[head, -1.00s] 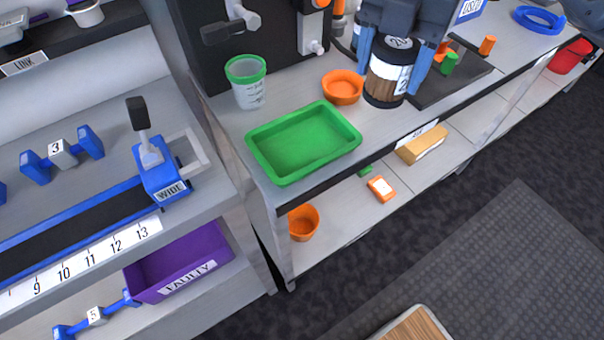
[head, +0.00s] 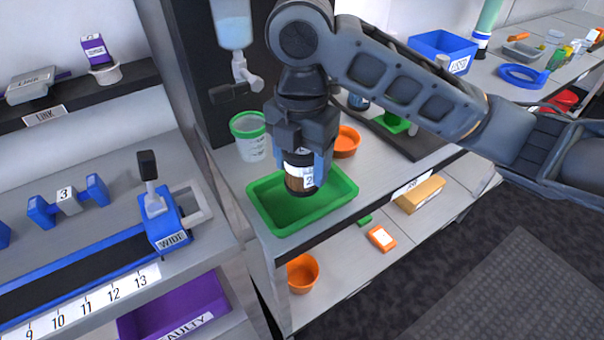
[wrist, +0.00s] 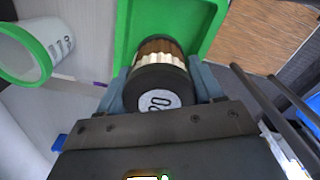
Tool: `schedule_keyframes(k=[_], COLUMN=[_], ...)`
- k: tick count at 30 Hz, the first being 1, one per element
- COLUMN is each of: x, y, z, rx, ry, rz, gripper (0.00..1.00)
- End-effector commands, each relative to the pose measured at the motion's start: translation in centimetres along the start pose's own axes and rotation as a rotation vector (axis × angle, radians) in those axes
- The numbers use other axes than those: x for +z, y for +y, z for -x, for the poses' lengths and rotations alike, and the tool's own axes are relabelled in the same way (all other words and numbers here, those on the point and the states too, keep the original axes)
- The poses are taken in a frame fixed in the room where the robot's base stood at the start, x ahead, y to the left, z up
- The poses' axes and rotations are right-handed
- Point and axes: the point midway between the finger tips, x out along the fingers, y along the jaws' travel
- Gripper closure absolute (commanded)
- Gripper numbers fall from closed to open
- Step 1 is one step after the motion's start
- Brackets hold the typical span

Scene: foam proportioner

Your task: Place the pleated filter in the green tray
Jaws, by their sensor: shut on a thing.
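The pleated filter (head: 300,177) is a dark-capped cylinder with a brown pleated band and a white label. My gripper (head: 303,160) is shut on it, with a blue finger on either side. The filter is upright over the green tray (head: 262,222), which sits on the shelf top at its front edge. I cannot tell whether the filter's base touches the tray floor. In the wrist view the filter (wrist: 158,75) shows its black cap marked 20 between the fingers, with the green tray (wrist: 205,25) behind it.
A green-rimmed measuring cup (head: 249,137) stands close behind the tray at left. An orange bowl (head: 346,141) is just behind at right. A dark tap (head: 240,85) hangs above the cup. A blue bin (head: 440,52) stands further right.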

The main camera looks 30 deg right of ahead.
Motion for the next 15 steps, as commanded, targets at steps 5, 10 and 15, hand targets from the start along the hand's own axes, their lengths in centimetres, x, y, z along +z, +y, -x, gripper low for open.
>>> schedule_keyframes(k=[5,10,15], x=[0.0,0.0,0.0], y=[-0.1,-0.1,-0.1], z=[-2.5,-3.4,-3.4], rx=[-0.003,0.0,0.0], ry=[0.001,0.0,0.0], rz=[-0.001,0.0,0.001], gripper=[0.67,0.67,0.67])
